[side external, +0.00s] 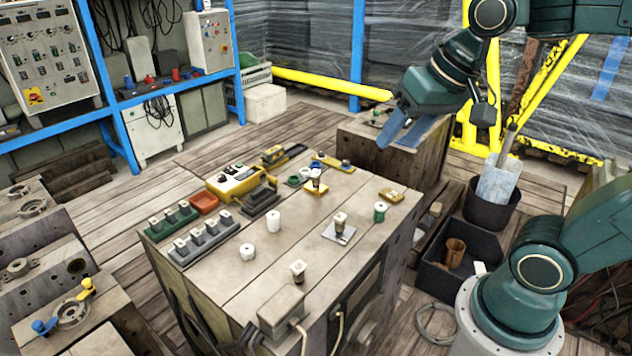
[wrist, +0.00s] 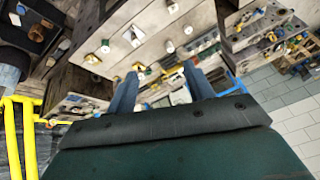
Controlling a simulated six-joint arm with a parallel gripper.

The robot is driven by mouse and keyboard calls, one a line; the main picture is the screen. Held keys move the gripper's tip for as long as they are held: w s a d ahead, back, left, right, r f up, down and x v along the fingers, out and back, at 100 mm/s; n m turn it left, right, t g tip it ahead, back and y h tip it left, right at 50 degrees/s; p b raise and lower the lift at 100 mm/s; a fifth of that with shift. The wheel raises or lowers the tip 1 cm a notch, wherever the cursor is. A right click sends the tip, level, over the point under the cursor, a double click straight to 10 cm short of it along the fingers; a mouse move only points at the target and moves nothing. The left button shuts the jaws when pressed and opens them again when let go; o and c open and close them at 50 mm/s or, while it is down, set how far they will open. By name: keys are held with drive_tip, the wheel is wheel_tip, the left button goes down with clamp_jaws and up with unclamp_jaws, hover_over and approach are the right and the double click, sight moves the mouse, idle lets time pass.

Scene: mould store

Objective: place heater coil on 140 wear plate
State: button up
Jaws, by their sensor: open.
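No label naming the heater coil or the 140 wear plate is readable. Small candidates on the block are a dark pale-topped cylinder (side external: 298,268) near the front edge, two white cylinders (side external: 273,221) and a green white-topped cylinder (side external: 380,212). A yellow plate (side external: 391,196) lies at the right edge; another yellow plate (side external: 311,190) sits farther back.
Green and grey holders (side external: 205,240) with several pieces, a red-orange tray (side external: 204,202) and a yellow control box (side external: 236,180) fill the block's left and back. A grey box (side external: 283,309) with a cable sits at the front edge. The middle of the top has free room.

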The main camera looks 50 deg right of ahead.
drive_tip(key=s+f+n, duration=0.2)
drive_tip(key=s+n, duration=0.2)
drive_tip(key=s, duration=0.2)
drive_tip(key=shift+s+a+f, duration=0.3)
drive_tip(key=shift+s+a, duration=0.05)
drive_tip(key=shift+a, duration=0.05)
